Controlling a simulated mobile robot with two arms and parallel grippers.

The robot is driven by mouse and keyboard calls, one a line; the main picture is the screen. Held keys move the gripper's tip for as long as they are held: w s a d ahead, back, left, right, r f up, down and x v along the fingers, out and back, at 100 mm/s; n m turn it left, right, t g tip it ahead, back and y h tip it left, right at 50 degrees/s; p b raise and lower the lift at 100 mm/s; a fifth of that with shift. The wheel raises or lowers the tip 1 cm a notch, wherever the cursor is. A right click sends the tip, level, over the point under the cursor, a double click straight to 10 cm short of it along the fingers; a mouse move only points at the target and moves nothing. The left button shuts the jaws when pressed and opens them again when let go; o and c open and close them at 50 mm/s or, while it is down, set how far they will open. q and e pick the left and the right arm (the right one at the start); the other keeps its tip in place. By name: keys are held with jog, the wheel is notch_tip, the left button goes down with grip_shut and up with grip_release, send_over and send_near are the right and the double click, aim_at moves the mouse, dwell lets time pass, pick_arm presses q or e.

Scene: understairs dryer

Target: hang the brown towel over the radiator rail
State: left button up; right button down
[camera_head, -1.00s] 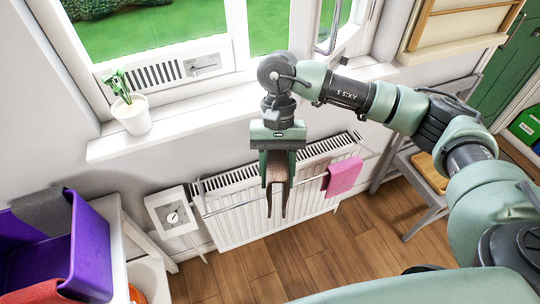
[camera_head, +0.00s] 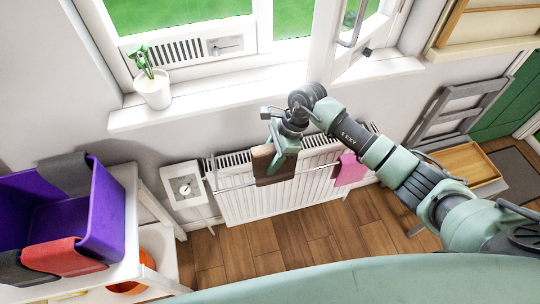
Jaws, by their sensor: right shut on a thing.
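The brown towel (camera_head: 265,166) is at the radiator rail (camera_head: 234,187), on its left-middle part. It hangs down in front of the white radiator (camera_head: 239,206); I cannot tell whether part of it lies behind the rail. My right gripper (camera_head: 281,166) is shut on the towel at its right part, right at the rail. The fingertips are partly hidden by the gripper body and cloth. A pink cloth (camera_head: 349,170) hangs on the rail to the right, apart from the towel. My left gripper is not in view.
A white windowsill (camera_head: 230,98) with a potted plant (camera_head: 153,88) juts out above the radiator. A white box with a dial (camera_head: 184,188) stands left of it. A purple bin (camera_head: 105,212) with grey and red cloths is at left. A wooden-topped stool (camera_head: 465,163) stands at right.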

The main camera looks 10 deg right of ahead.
notch_tip(320, 180, down, 6)
jog(key=b, duration=0.3)
jog(key=shift+f, duration=0.2)
notch_tip(320, 180, down, 9)
jog(key=b, duration=0.9)
jog(key=c, duration=0.7)
grip_release()
